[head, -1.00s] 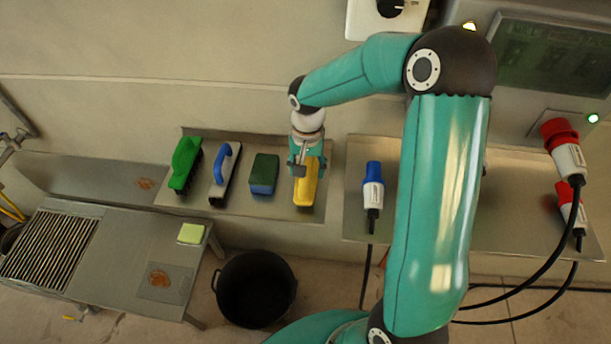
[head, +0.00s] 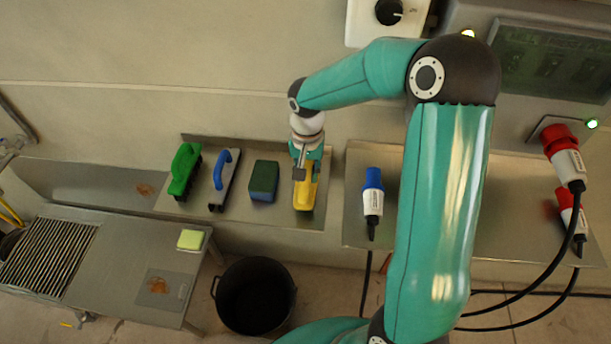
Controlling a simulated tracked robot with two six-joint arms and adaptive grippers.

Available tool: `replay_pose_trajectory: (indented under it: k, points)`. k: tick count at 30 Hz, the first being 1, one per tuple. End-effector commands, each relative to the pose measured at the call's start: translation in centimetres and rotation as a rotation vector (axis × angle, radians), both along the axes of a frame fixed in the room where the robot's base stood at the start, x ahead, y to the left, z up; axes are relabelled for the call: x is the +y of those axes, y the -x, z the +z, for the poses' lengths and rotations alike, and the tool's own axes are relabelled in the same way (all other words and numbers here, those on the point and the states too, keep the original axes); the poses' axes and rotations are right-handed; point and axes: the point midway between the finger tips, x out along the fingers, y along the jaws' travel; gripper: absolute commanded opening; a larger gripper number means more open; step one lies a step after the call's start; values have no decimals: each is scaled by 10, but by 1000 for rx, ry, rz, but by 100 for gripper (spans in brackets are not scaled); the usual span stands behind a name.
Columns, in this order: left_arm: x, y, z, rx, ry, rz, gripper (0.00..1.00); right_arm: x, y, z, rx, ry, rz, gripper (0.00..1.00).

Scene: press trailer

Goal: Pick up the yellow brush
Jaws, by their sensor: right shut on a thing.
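The yellow brush (head: 305,200) is on or just above the metal shelf (head: 287,213), at the right end of a row of cleaning tools. My right gripper (head: 306,174) is over it from above, shut on its upper part. The gripper hides the far end of the brush. I cannot tell whether the brush touches the shelf. My left gripper is not in view.
Left of the brush are a green and blue sponge block (head: 263,181), a blue-handled brush (head: 223,180) and a green brush (head: 184,171). A blue connector (head: 373,199) lies to the right. A black bucket (head: 254,296) stands below.

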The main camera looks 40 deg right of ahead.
Motion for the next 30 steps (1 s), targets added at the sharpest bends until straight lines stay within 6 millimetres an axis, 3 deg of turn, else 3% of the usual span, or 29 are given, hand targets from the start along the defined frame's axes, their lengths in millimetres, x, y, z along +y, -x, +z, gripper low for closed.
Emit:
replay_pose_trajectory:
  k: [8,21,30]
  points:
    - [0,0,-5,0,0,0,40,0,-2,44,-8,2,0,0]
    - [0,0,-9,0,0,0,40,1,-2,159,-6,0,2,0]
    - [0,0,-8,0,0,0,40,1,-1,190,-1,-1,2,0]
